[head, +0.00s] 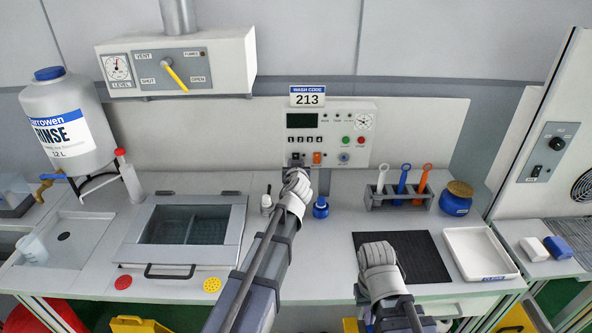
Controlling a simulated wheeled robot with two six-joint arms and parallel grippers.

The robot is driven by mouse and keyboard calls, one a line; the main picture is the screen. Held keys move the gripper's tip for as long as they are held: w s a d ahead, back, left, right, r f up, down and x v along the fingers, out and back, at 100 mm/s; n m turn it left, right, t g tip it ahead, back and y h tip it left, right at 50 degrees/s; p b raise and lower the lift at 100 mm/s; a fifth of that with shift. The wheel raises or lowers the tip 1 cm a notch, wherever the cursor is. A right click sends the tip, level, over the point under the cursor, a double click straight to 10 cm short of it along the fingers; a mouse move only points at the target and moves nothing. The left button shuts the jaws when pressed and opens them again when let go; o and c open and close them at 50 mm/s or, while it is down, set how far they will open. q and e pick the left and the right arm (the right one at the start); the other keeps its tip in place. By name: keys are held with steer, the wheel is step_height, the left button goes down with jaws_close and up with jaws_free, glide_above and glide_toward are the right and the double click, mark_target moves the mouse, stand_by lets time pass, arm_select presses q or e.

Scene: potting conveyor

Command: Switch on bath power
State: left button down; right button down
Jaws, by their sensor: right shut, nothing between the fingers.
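The white control panel (334,133) stands on the back wall, with a dark display, number keys, a green, a red and a blue button, and a dial. At its lower left are a small dark switch (297,156) and an orange switch (317,157); their labels are too small to read. The bath (140,228) is a grey basin with a glass lid, on the counter at left. My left gripper (298,176) is just below the dark switch; I cannot tell whether it touches. My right gripper (377,251) is shut and empty over the black mat (425,258).
A rinse bottle (68,125) and a sink (62,240) are at left. A small bottle (266,203) and a blue-capped bottle (321,208) stand near my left gripper. A tool rack (398,198), a blue brush pot (456,198) and a white tray (481,254) are at right.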

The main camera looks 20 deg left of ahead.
arm_select(q)
steer(key=shift+f+t+b, duration=0.2)
steer(key=shift+t+b, duration=0.5)
steer(key=shift+b, duration=0.45)
arm_select(e)
step_height(320, 180, down, 3)
steer(key=shift+f, duration=0.2)
arm_select(q)
steer(key=c, duration=0.6)
jaws_free()
steer(key=shift+c, duration=0.2)
steer(key=shift+s, duration=0.15)
steer(key=p+v, duration=0.1)
steer(key=v, duration=0.6)
steer(key=shift+s+d, duration=0.15)
steer(key=shift+s, duration=0.1)
arm_select(e)
steer(key=shift+r, duration=0.55)
